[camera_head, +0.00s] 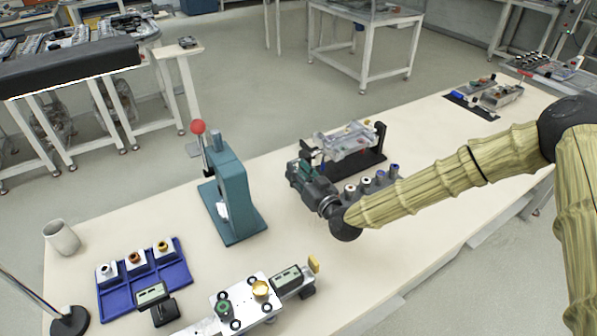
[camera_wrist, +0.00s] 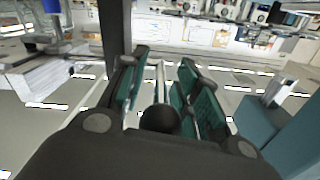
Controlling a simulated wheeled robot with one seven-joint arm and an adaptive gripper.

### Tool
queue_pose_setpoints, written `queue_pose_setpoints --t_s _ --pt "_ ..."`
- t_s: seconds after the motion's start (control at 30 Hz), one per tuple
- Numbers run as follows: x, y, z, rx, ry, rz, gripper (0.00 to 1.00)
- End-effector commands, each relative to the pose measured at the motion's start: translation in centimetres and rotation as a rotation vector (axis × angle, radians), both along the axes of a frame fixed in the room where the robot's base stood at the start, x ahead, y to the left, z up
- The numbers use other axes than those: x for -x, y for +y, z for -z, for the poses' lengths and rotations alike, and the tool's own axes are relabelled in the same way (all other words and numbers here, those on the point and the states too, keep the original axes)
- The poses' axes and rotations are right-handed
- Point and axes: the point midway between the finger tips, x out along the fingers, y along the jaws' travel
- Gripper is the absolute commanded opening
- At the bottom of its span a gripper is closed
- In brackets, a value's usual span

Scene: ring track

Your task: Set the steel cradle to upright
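The steel cradle (camera_head: 346,142) is a pale, see-through-looking frame with small parts on it. It hangs between two dark posts on a black base (camera_head: 366,164), and looks roughly level, with a slight tilt. My gripper (camera_head: 299,170) is at its left end, beside the near-left post. In the wrist view a black ball knob (camera_wrist: 160,119) on a thin bright rod (camera_wrist: 160,80) lies between my teal finger pads (camera_wrist: 164,78). The pads are partly closed, and the knob fills the gap. How the rod joins the cradle is hidden.
A teal press (camera_head: 232,195) with a red-knobbed lever stands left of my gripper. Several small capped parts (camera_head: 367,185) stand close by my wrist. A blue tray (camera_head: 145,279), a cup (camera_head: 62,238) and a fixture (camera_head: 246,303) lie nearer.

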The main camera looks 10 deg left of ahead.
Motion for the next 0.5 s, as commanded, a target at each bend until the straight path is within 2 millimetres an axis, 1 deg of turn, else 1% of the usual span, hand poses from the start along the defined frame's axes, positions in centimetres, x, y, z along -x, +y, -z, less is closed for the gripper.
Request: queue_pose_setpoints --t_s 0.13,0.27,0.3,0.5 --pt "0.02 -0.01 0.01 0.000 0.000 0.000 0.32" --pt "0.02 -0.03 0.01 0.000 0.000 0.000 0.08" --pt "0.02 -0.03 0.01 0.000 0.000 0.000 0.01" --pt "0.02 -0.05 0.02 0.000 0.000 0.000 0.00"
